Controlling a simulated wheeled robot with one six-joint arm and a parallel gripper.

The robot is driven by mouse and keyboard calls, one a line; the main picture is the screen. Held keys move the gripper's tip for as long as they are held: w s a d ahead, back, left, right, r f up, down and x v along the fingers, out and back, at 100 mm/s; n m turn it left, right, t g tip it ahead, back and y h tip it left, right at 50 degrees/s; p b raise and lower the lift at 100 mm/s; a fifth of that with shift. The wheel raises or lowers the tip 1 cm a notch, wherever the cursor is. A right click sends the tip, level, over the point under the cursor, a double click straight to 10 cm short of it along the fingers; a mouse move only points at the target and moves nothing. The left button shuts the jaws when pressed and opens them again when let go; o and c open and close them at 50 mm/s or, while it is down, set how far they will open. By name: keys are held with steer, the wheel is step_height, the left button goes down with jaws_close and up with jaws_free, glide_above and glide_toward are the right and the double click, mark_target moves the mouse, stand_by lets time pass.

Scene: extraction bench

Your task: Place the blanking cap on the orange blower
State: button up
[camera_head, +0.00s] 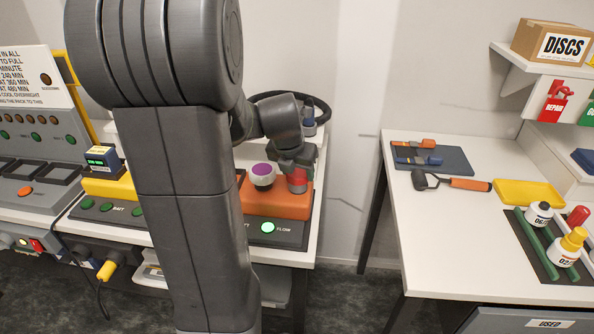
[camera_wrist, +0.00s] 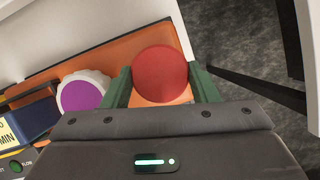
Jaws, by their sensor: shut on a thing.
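The orange blower (camera_head: 262,207) stands at the right end of the left bench; its orange body (camera_wrist: 113,50) also shows in the wrist view. A red round-topped piece (camera_wrist: 160,73), which may be the blanking cap, is between the green fingers of my gripper (camera_wrist: 161,86). The red piece also shows in the head view (camera_head: 298,173), at the right part of the blower. My gripper (camera_head: 297,177) is shut on it from above. I cannot tell whether the red piece touches the blower. A white fitting with a purple top (camera_head: 262,174) sits on the blower left of my gripper.
A blue-and-yellow battery unit (camera_head: 102,160) and a charger (camera_head: 40,165) stand to the left. A dark hose (camera_head: 290,97) loops behind. A gap of floor separates the benches.

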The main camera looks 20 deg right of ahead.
steer(key=shift+f, duration=0.15)
steer(key=o, duration=1)
steer(key=shift+c, duration=0.2)
steer(key=v, duration=1.2)
steer(key=shift+p, duration=0.3)
steer(key=shift+s, duration=0.1)
